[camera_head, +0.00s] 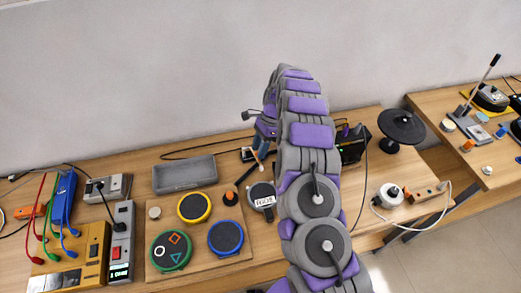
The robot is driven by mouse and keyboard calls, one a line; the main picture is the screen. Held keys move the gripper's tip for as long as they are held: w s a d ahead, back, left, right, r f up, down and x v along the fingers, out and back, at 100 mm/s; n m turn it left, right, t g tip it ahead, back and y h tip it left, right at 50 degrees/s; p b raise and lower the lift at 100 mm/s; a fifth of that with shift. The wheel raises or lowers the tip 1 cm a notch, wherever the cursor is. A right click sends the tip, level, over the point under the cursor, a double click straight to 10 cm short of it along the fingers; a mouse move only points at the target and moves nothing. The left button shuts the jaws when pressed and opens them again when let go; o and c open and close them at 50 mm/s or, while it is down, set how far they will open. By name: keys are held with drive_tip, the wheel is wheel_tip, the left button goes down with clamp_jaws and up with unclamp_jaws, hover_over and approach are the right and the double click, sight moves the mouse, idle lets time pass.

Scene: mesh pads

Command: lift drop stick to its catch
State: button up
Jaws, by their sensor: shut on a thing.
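My arm rises through the middle of the head view and bends down at the back of the table. My gripper (262,151) is small and partly hidden by my own arm links. It is shut at the upper end of a thin dark stick, which I take as the drop stick (246,173). The stick slants down and left toward a black knob with an orange top (230,198). Whether the stick joins that knob is too small to tell. I cannot make out a catch.
A brown board (206,260) holds yellow-, green- and blue-rimmed round pads. A grey tray (184,175) lies behind them. Cable-laden boxes (72,262) stand at left. A black round pad on a stand (402,128) and a power strip (428,192) are at right. A wall closes the back.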

drive_tip(key=shift+o, duration=0.7)
drive_tip(key=shift+w+f, duration=0.25)
drive_tip(key=shift+w, duration=0.05)
drive_tip(key=shift+o, duration=0.7)
drive_tip(key=shift+a, duration=0.1)
drive_tip(key=shift+s+r, duration=0.1)
drive_tip(key=shift+r, duration=0.05)
drive_tip(key=shift+s, duration=0.1)
drive_tip(key=p+v, duration=1)
drive_tip(key=v, duration=0.7)
